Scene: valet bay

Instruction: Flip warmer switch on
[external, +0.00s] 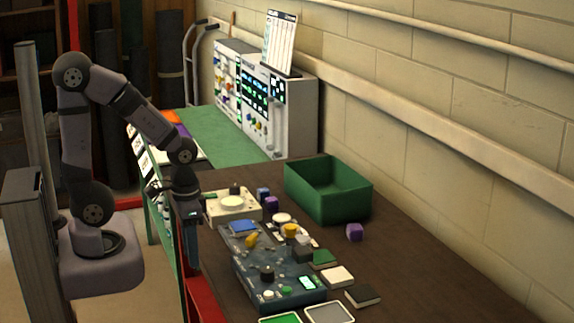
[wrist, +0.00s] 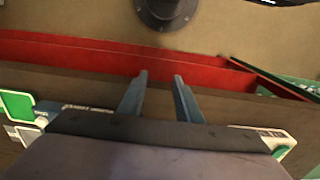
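My gripper (external: 192,222) points down at the table's left edge, left of both and touching neither. In the wrist view my gripper (wrist: 159,80) has its two fingers apart with nothing between them.
A green open bin (external: 328,190) stands behind the panel, with a purple block (external: 355,232) next to it. Small green, white and dark tiles lie right of the panel. A red rail (wrist: 80,60) runs along the table edge below my gripper. The table's right side is clear.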

